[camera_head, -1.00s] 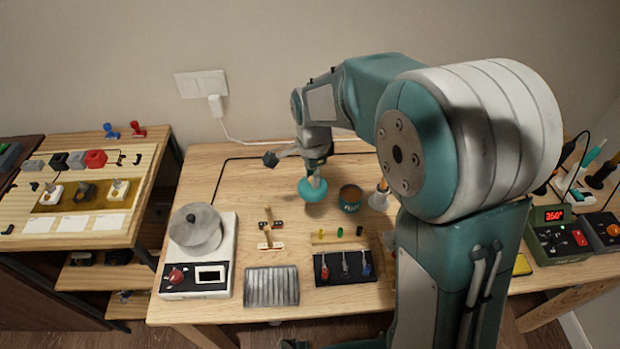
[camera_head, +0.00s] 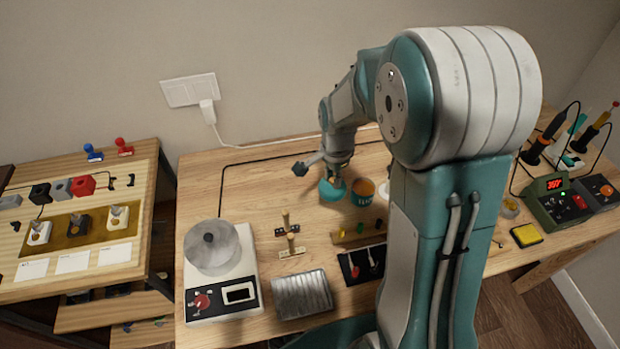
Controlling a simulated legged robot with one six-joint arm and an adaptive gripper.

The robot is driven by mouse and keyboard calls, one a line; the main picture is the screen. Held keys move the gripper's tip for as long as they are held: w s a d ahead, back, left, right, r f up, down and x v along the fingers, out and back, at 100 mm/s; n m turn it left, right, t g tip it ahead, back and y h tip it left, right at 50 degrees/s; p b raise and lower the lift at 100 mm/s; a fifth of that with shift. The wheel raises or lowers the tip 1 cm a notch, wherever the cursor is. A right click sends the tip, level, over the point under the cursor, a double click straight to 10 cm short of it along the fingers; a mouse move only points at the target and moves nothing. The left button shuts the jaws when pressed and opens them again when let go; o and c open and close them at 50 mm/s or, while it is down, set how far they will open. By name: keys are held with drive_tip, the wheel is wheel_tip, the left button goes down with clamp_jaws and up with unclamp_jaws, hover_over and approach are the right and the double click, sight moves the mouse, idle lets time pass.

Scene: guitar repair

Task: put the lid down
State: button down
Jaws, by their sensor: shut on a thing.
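The lid (camera_head: 331,191) is a round teal piece at the end of my arm, just left of the open teal jar (camera_head: 362,192). My gripper (camera_head: 335,177) points down over the lid and is shut on it; the fingertips are small and partly hidden by the wrist. The lid is at or close to the table top; I cannot tell whether it touches. The jar stands upright with brown-orange contents showing.
A white hotplate with a round metal pot (camera_head: 213,247) stands at the table's left. A ribbed metal tray (camera_head: 301,294) and a black holder (camera_head: 361,263) lie in front. The table (camera_head: 235,190) is bare left of the lid. A soldering station (camera_head: 558,200) stands at far right.

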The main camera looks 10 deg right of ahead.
drive_tip(key=w+a+f, duration=0.3)
drive_tip(key=w, duration=0.2)
hover_over(310, 185)
drive_tip(key=f, duration=0.5)
drive_tip(key=shift+s+d, duration=0.1)
drive_tip(key=shift+d, duration=0.15)
drive_tip(key=f, duration=0.3)
drive_tip(key=shift+a+f, duration=0.3)
drive_tip(key=shift+d, duration=0.15)
drive_tip(key=c, duration=0.5)
unclamp_jaws()
drive_tip(key=shift+c, duration=0.2)
drive_tip(key=shift+r, duration=0.1)
